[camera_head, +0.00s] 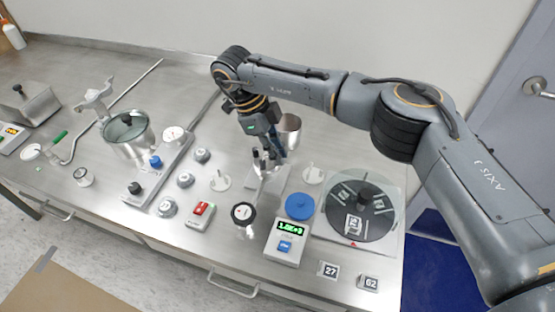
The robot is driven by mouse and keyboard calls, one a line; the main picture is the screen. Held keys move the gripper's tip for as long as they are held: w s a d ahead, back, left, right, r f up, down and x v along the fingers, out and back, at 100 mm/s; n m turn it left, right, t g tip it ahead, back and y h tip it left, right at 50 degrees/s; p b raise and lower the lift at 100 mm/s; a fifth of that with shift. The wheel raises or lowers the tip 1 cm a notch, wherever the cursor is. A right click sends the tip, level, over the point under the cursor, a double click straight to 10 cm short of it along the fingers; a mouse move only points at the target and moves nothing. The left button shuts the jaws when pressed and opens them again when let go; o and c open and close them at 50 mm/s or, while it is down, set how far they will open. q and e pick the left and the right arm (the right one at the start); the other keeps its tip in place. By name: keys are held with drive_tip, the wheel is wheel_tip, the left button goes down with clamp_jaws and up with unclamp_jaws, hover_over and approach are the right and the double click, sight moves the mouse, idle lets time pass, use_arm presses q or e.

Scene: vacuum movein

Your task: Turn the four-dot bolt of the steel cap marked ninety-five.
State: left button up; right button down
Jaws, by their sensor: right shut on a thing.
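My right gripper (264,162) reaches in from the right and points down over a pale flat piece (268,183) on the steel bench. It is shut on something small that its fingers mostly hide. Small round steel caps stand left of it: one near the back (202,155), one in the middle (186,180) and one in front (167,205). Their marks and dots are too small to read, so I cannot tell which is ninety-five or see a four-dot bolt. My left gripper is not in view.
A scale (287,246) with a green display, a red-switched box (201,214) and a dark turntable (378,221) stand near the front. Blocks marked 27 (328,270) and 62 (369,283) lie by the front edge. A steel cup (288,129) stands behind my gripper.

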drive_tip(key=m+g+b, duration=0.1)
drive_tip(key=m, duration=0.2)
drive_tip(key=shift+w+m+y+b, duration=0.1)
drive_tip(key=shift+m+y+b, duration=0.3)
drive_tip(key=shift+m+g+y+b, duration=0.3)
drive_tip(key=shift+m+g, duration=0.1)
drive_tip(key=shift+m, duration=0.8)
drive_tip(key=shift+r+m+g+y, duration=0.1)
drive_tip(key=shift+m+g+y, duration=0.25)
drive_tip(key=shift+m, duration=0.95)
drive_tip(key=shift+w, duration=0.1)
drive_tip(key=shift+d, duration=0.1)
drive_tip(key=c, duration=1.6)
unclamp_jaws()
drive_tip(key=shift+c, duration=0.2)
